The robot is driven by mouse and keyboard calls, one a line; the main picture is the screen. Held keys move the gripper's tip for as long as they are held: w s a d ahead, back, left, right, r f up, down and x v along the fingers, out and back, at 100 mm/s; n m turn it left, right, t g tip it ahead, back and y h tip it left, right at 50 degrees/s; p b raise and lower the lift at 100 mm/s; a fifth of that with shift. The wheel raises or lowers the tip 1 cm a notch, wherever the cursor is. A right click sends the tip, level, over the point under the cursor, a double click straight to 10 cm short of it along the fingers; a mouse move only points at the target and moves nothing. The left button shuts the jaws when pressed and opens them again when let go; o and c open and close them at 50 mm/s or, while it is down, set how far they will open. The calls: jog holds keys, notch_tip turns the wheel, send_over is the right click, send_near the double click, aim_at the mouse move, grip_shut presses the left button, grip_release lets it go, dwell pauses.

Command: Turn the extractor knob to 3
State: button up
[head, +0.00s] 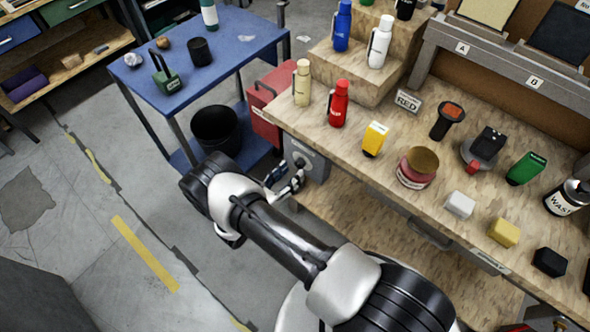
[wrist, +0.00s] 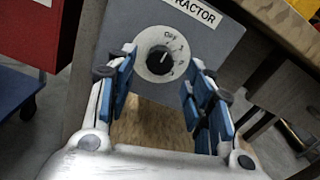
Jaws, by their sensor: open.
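The extractor box (wrist: 205,35) is a grey panel with a label ending "RACTOR", hung under the bench edge. Its black knob (wrist: 160,59) sits on a round white dial (wrist: 143,65) marked OFF near the top, with small numbers down the right side. The knob's white line points roughly up, near OFF; the exact mark is hard to read. My gripper (wrist: 160,78) is open and empty, with blue-padded fingers either side of the dial in the wrist view, apparently short of the knob. In the head view the box (head: 312,160) is partly hidden by my gripper (head: 287,180).
The wooden bench (head: 285,113) holds several bottles and small blocks above the box. A red cabinet (head: 268,125) stands close left of it. A blue cart (head: 235,50) with a black bin (head: 215,128) stands farther left. Floor is open at lower left.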

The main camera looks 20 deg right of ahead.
aim_at(298, 166)
jog(key=shift+x, duration=1.55)
jog(key=shift+c, duration=0.2)
jog(key=c, duration=1)
jog(key=shift+c, duration=0.2)
